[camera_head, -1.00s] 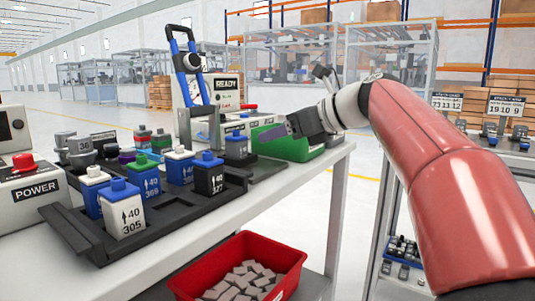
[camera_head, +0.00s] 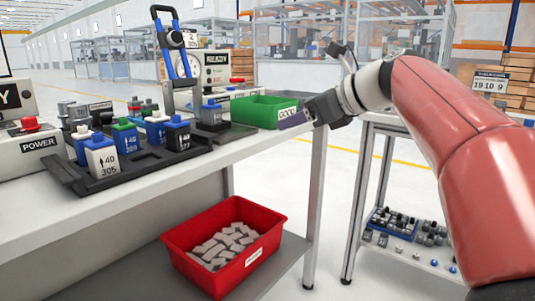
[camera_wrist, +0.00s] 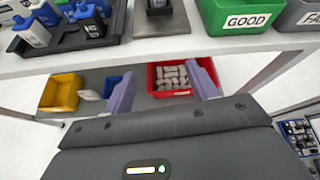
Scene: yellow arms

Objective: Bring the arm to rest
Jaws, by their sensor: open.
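My gripper (camera_wrist: 163,92) is open and empty in the wrist view, its two purple-grey fingers spread apart. In the head view my gripper (camera_head: 295,120) hangs at the end of my red arm, in front of the green bin marked GOOD near the bench's right end. In the wrist view the green GOOD bin (camera_wrist: 235,18) stands on the bench beyond the fingers. Whether the gripper touches the bench or the bin, I cannot tell.
A black tray (camera_head: 130,165) with several labelled blocks stands on the white bench (camera_head: 80,210). A red bin (camera_head: 185,270) of grey pieces sits on the shelf below. A yellow bin (camera_wrist: 62,92) is also there. Another rack (camera_head: 380,170) stands at right.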

